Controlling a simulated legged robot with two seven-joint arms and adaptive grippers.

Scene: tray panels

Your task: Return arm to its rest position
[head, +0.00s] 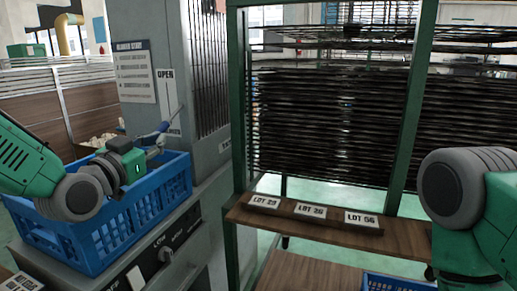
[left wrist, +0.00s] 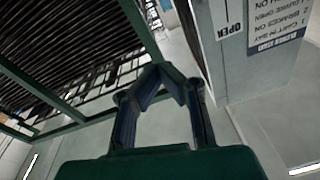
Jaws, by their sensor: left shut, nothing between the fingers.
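My left arm comes in from the left in the head view, a green and grey arm held above a blue crate. My left gripper (head: 163,130) points right toward the grey machine cabinet. It is shut and empty. In the left wrist view the two dark fingers of my left gripper (left wrist: 161,72) meet at their tips with nothing between them. My right arm shows at the right edge of the head view, but its gripper is out of the picture.
The blue crate (head: 105,237) sits below my left arm. The grey cabinet (head: 169,50) carries an OPEN label (head: 167,88). A green-framed rack (head: 238,100) of dark trays stands behind a brown shelf (head: 315,231) with LOT 29, LOT 26 and LOT 56 cards.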

